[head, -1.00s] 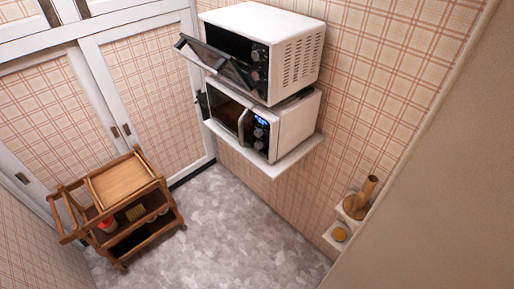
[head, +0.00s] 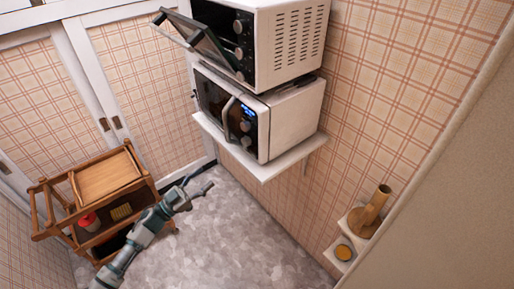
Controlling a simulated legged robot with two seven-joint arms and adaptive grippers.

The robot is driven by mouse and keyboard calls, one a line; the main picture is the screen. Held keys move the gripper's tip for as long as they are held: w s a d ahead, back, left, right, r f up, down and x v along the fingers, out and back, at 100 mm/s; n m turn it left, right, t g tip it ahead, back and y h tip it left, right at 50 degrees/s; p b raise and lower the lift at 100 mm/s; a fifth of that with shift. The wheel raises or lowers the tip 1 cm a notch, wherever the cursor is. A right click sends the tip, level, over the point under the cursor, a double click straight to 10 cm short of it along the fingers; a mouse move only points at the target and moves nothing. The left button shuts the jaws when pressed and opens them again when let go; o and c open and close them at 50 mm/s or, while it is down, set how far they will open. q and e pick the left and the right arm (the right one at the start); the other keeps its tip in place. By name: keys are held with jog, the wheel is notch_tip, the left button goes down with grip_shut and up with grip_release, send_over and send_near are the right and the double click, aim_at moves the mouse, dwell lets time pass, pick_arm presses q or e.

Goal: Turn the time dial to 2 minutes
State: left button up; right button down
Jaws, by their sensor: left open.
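A white microwave (head: 292,118) with a dark front sits on a wall shelf. Its control panel has a lit blue display (head: 247,111) with an upper dial (head: 246,126) and a lower dial (head: 246,141) below it. On top stands a white toaster oven (head: 290,45) with its glass door (head: 200,45) tilted open and several knobs (head: 239,52) down its panel. The dial labels are too small to read. My left gripper (head: 199,184) is open and empty, below and left of the microwave, apart from it. My right gripper is not in view.
The white shelf (head: 264,172) juts out under the microwave. A wooden cart (head: 108,178) stands at the left, partly behind my left arm. The floor between is clear.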

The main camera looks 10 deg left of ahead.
pick_arm(q)
send_near(244, 144)
jog(key=p+x, duration=0.1)
jog(key=x, duration=0.7)
jog(key=shift+w+d+r, duration=0.15)
jog(key=shift+d, duration=0.15)
jog(key=shift+w, duration=0.25)
jog(key=shift+a, duration=0.3)
jog(key=shift+c, duration=0.3)
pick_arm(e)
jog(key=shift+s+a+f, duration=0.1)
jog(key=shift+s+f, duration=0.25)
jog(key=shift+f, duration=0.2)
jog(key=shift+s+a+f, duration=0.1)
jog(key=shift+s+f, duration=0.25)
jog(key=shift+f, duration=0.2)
pick_arm(q)
jog(key=shift+d+r, duration=0.1)
jog(key=shift+d, duration=0.15)
grip_shut()
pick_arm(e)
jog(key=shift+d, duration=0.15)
